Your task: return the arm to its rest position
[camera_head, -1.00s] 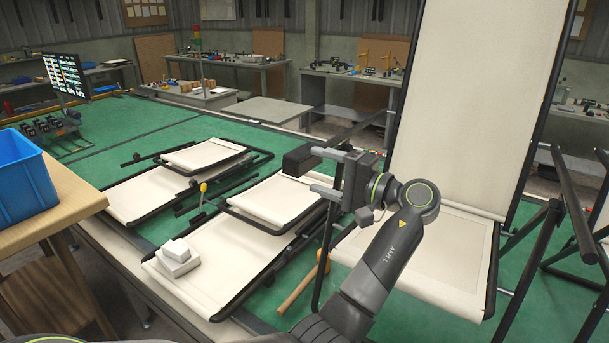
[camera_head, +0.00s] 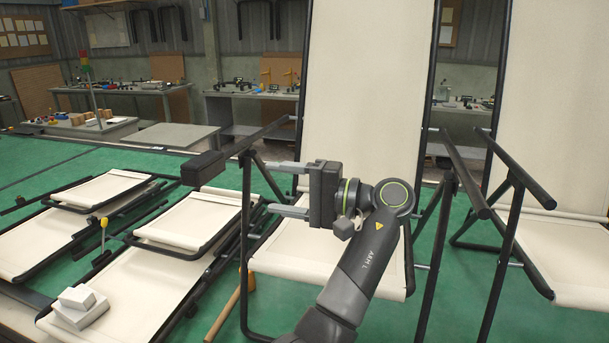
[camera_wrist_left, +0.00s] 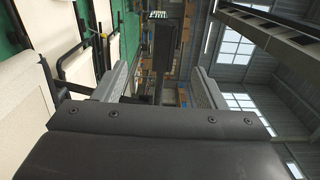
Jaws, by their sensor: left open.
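My left gripper (camera_head: 285,188) is open, with its two grey fingers pointing left in the head view. It is in front of an unfolded lounger (camera_head: 360,95) with cream fabric and a black frame. The end of that lounger's black armrest (camera_head: 203,168) shows just left of the fingertips; I cannot tell whether they touch. In the left wrist view, the two fingers (camera_wrist_left: 155,88) stand apart, with a dark bar visible between them. My right gripper is not in view.
A second unfolded lounger (camera_head: 550,90) stands at the right. Folded loungers (camera_head: 190,220) lie on the green surface at left, with white blocks (camera_head: 80,303) on one. A wooden-handled tool (camera_head: 222,315) is below the left gripper. Workbenches (camera_head: 175,135) line the back.

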